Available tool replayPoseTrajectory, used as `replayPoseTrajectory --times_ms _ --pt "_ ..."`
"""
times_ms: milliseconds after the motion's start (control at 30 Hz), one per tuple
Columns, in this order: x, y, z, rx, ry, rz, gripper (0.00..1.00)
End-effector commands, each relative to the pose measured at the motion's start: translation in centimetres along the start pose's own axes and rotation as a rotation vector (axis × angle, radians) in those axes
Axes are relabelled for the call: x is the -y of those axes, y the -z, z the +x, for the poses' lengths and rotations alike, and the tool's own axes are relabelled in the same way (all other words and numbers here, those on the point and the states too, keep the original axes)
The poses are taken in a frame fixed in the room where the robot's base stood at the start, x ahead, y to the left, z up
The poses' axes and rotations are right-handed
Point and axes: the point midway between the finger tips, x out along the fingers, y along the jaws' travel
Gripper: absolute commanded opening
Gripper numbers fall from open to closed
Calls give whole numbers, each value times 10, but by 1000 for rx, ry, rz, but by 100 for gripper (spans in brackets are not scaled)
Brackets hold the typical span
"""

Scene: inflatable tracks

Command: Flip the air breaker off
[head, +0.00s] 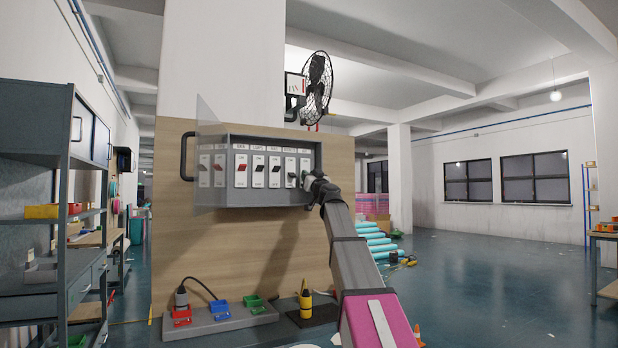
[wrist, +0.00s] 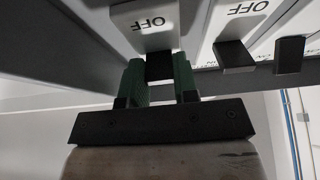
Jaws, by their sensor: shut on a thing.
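The breaker box (head: 225,193) is a grey panel on a wooden board, with a row of switches on white plates. The air breaker seems to be the rightmost one, its label plate (head: 305,161) too small to read surely. My gripper (head: 309,182) is at that right end and hides its lever in the head view. In the wrist view, my gripper's green fingers (wrist: 160,78) are shut on a black switch lever (wrist: 159,67), one on each side. The "OFF" mark (wrist: 152,22) shows upside down on its plate. I cannot tell the lever's position surely.
Neighbouring black levers (wrist: 234,56) stand close beside my fingers. The clear cover (head: 209,140) is swung open at the left, with a dark handle (head: 184,157). Open floor lies to the right.

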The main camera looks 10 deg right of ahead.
Motion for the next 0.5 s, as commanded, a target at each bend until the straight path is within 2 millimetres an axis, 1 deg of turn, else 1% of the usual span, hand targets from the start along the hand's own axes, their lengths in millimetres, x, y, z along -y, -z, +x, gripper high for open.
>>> replayPoseTrajectory --times_ms 433,467,500 --pt "0 1 0 -6 -1 0 4" --pt "0 1 0 -6 -1 0 31" --pt "0 1 0 -6 -1 0 44"
